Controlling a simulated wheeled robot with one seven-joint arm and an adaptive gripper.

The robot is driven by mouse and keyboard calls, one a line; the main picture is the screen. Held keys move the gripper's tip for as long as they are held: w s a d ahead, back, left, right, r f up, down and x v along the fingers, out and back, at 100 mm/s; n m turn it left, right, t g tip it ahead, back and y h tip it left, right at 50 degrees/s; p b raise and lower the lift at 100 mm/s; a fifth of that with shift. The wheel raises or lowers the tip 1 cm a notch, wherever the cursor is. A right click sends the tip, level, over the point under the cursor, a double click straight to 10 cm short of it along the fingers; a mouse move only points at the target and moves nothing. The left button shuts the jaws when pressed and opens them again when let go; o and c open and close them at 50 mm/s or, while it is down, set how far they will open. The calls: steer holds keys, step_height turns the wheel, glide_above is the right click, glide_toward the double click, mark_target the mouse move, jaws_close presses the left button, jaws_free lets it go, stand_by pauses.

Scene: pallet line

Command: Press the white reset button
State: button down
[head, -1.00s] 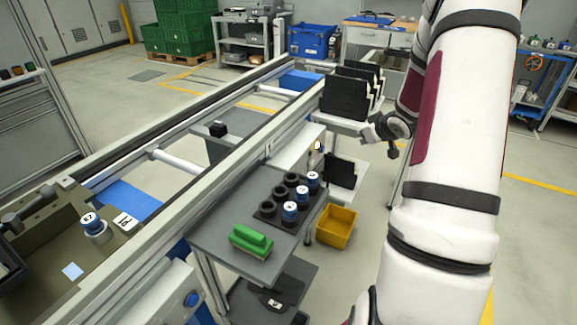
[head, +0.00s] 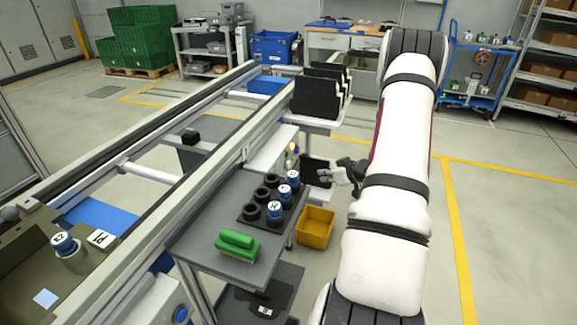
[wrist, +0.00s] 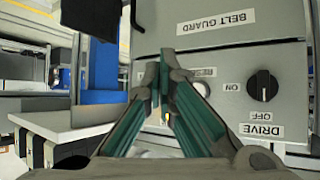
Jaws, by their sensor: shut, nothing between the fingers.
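In the wrist view, the white reset button (wrist: 202,89) shows on the face of a grey control box (wrist: 225,60), just right of my gripper (wrist: 160,72). The finger partly hides the button and its label (wrist: 203,72). My gripper is shut and empty, with its fingertips in front of the panel, left of the button; I cannot tell how far from the surface they are. In the head view, my gripper (head: 328,173) is beside the conveyor, right of the box (head: 272,150); the button cannot be made out there.
A black drive knob (wrist: 262,85) is right of the button, under a BELT GUARD label (wrist: 215,23). A grey table (head: 215,215) with a green brush (head: 238,244) and black holders stands nearer. A yellow bin (head: 315,228) is below my gripper. Black upright parts (head: 318,95) stand behind.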

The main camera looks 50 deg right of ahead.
mark_target(288, 164)
steer(key=w+a+b, duration=0.3)
steer(key=w, duration=0.5)
steer(key=shift+a, duration=0.15)
steer(key=shift+w, duration=0.1)
stand_by(1.4)
steer(key=shift+w+a, duration=0.15)
steer(key=shift+w, duration=0.2)
steer(key=shift+w+a, duration=0.2)
steer(key=shift+w, duration=0.25)
stand_by(1.0)
steer(key=shift+s+d+p, duration=0.35)
steer(key=shift+s+p, duration=0.35)
steer(key=shift+s, duration=0.15)
